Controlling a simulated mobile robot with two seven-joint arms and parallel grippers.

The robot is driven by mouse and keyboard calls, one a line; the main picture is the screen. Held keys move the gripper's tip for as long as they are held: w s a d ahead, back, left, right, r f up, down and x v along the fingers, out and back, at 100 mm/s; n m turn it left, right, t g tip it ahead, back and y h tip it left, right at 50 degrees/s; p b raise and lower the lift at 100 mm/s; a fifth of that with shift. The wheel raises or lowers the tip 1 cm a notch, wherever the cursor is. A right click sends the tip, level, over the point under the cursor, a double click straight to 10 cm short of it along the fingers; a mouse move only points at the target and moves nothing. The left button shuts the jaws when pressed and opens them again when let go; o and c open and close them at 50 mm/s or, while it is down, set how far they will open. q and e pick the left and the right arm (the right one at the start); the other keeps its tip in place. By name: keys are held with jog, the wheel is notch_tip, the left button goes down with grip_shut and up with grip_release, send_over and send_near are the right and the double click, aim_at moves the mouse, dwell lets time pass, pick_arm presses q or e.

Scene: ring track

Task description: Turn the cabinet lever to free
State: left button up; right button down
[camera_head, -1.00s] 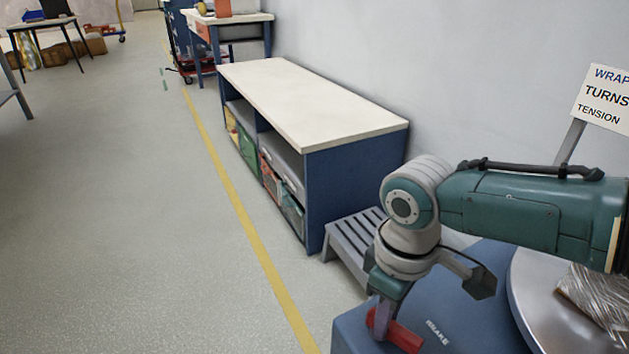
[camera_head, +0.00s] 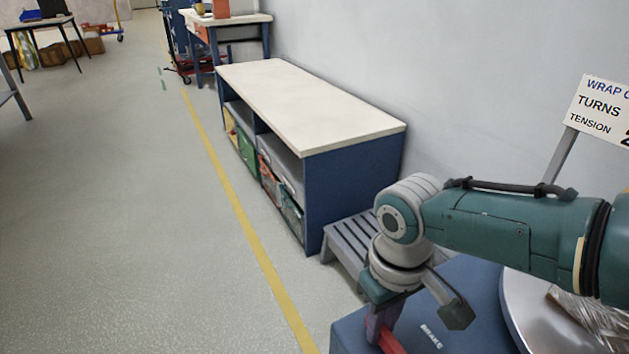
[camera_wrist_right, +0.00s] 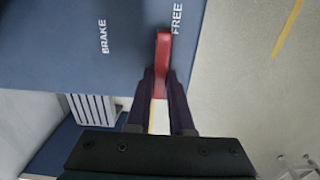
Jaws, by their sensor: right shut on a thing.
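The red lever (camera_head: 391,343) sits on the blue cabinet (camera_head: 462,318), partly cut off by the bottom edge in the head view. In the right wrist view the red lever (camera_wrist_right: 163,50) lies near the white word FREE (camera_wrist_right: 177,18), with the word BRAKE (camera_wrist_right: 102,37) farther to its left. My right gripper (camera_wrist_right: 162,88) is shut on the lever, one dark finger on each side of it. In the head view my right gripper (camera_head: 378,328) reaches down to the cabinet top. My left gripper is not in view.
A round metal turntable (camera_head: 522,310) with a film-wrapped load stands on the right beside my arm. A grey step stool (camera_head: 347,240) and a long blue shelf bench (camera_head: 352,180) stand behind the cabinet along the wall. The floor left of the yellow line is open.

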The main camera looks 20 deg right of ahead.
jog(key=c, duration=0.8)
grip_release()
notch_tip(320, 180, up, 9)
jog(key=p, duration=0.6)
jog(key=shift+r, duration=0.5)
jog(key=shift+a+p, duration=0.1)
jog(key=shift+p, duration=0.2)
